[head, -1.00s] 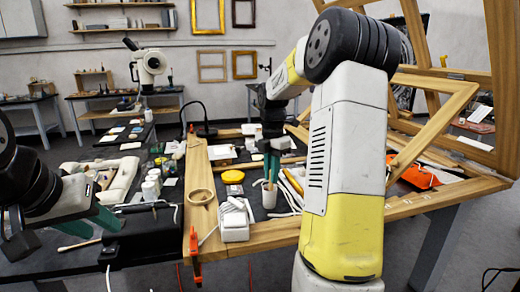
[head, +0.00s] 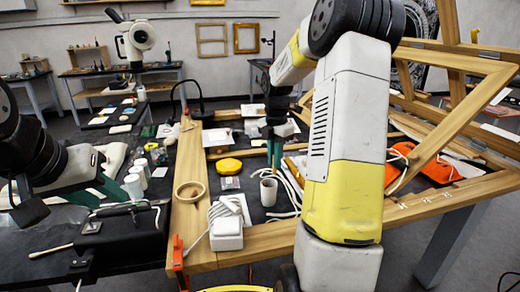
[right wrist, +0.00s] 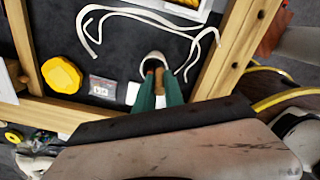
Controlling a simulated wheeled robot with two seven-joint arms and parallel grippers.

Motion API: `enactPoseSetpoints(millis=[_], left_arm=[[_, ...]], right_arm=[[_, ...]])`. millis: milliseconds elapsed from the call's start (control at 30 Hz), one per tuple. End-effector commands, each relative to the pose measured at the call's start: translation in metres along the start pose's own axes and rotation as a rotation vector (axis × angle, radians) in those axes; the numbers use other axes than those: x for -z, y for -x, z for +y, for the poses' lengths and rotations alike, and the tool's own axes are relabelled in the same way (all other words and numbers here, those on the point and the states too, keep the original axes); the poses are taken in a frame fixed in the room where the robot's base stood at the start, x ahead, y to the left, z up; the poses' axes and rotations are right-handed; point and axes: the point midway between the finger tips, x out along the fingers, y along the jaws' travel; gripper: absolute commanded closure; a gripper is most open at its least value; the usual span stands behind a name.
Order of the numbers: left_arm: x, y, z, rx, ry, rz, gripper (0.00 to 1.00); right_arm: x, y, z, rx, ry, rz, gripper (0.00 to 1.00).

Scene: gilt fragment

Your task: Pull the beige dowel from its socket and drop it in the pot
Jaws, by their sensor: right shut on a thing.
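My right gripper (head: 274,160) hangs just above a white pot (head: 268,190) on the dark work surface inside the wooden frame. In the right wrist view its green fingers (right wrist: 160,92) are shut on a brownish-beige dowel (right wrist: 159,77). The pot's pale rim (right wrist: 153,57) shows just beyond the fingertips there. I cannot tell whether the dowel's lower end is inside the rim. The socket cannot be made out. My left gripper (head: 100,194) is open and empty over the dark table at the left, near a black box (head: 125,236).
Wooden frame beams (head: 455,110) rise at the right.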

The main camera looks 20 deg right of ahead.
Motion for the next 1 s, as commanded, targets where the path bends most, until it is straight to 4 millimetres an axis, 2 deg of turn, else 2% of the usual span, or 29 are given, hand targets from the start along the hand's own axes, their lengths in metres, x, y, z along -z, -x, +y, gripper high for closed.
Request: enactPoseSetpoints(millis=[200, 500, 533, 633, 667, 1000], left_arm=[[0.000, 0.000, 0.000, 0.000, 0.000, 0.000, 0.64], [0.000, 0.000, 0.000, 0.000, 0.000, 0.000, 0.64], [0.000, 0.000, 0.000, 0.000, 0.000, 0.000, 0.64], [0.000, 0.000, 0.000, 0.000, 0.000, 0.000, 0.64], [0.000, 0.000, 0.000, 0.000, 0.000, 0.000, 0.64], [0.000, 0.000, 0.000, 0.000, 0.000, 0.000, 0.64]], right_arm=[[0.000, -0.016, 0.000, 0.001, 0.000, 0.000, 1.00], [0.000, -0.018, 0.000, 0.000, 0.000, 0.000, 1.00], [0.000, -0.018, 0.000, 0.000, 0.000, 0.000, 0.85], [0.000, -0.018, 0.000, 0.000, 0.000, 0.000, 0.65], [0.000, -0.018, 0.000, 0.000, 0.000, 0.000, 0.61], [0.000, -0.015, 0.000, -0.001, 0.000, -0.001, 0.61]])
